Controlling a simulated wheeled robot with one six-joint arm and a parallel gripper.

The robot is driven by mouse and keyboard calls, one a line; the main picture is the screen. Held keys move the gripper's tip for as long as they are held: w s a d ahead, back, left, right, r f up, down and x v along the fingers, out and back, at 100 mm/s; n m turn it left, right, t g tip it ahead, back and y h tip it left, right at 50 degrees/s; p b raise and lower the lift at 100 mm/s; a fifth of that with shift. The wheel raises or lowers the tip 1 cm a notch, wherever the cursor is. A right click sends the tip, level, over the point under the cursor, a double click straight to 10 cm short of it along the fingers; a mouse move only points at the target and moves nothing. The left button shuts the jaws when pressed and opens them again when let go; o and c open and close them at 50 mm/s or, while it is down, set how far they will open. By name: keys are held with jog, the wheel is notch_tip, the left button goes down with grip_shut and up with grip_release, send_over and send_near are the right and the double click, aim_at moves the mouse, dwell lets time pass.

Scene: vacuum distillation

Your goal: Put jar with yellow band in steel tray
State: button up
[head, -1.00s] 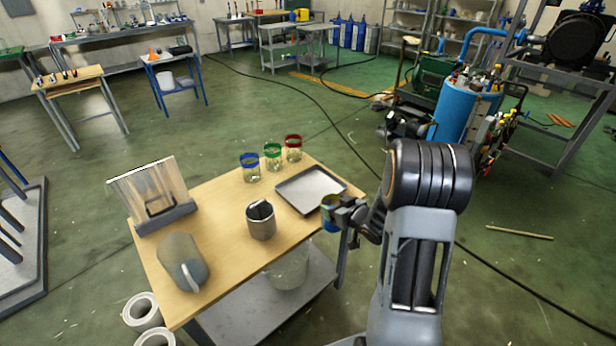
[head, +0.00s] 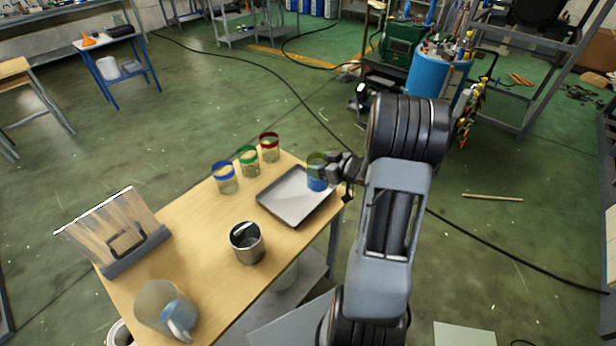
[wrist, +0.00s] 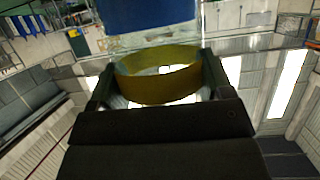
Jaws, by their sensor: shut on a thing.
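The jar with the yellow band (head: 317,181) has a blue lower part. My gripper (head: 326,170) is shut on it and holds it roughly upright. In the wrist view, the yellow band (wrist: 160,86) sits between the two fingers. The steel tray (head: 268,208) is a shallow, empty grey tray on the wooden table. In the head view, the jar overlaps the tray's right end and appears raised above it; its exact height is unclear. The jar hides part of the tray's right rim.
Blue-banded (head: 225,180), green-banded (head: 249,162) and red-banded (head: 269,148) jars stand behind the tray on the table (head: 200,240). A metal cup (head: 247,246) stands in front of it. A clear jug (head: 163,308) and a panel on a stand (head: 120,235) are farther left.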

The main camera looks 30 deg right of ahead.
aim_at(310, 178)
jog(key=w+f, duration=0.1)
jog(key=f, duration=0.1)
jog(key=w+a+f, duration=0.1)
jog(key=w+f, duration=0.2)
jog(key=f, duration=0.1)
jog(key=shift+w+a, duration=0.3)
jog(key=shift+a, duration=0.1)
jog(key=shift+f+p, duration=0.5)
jog(key=shift+f, duration=0.95)
jog(key=shift+f, duration=0.1)
jog(key=shift+f, duration=0.15)
jog(key=o, duration=1.7)
jog(key=shift+c, duration=0.2)
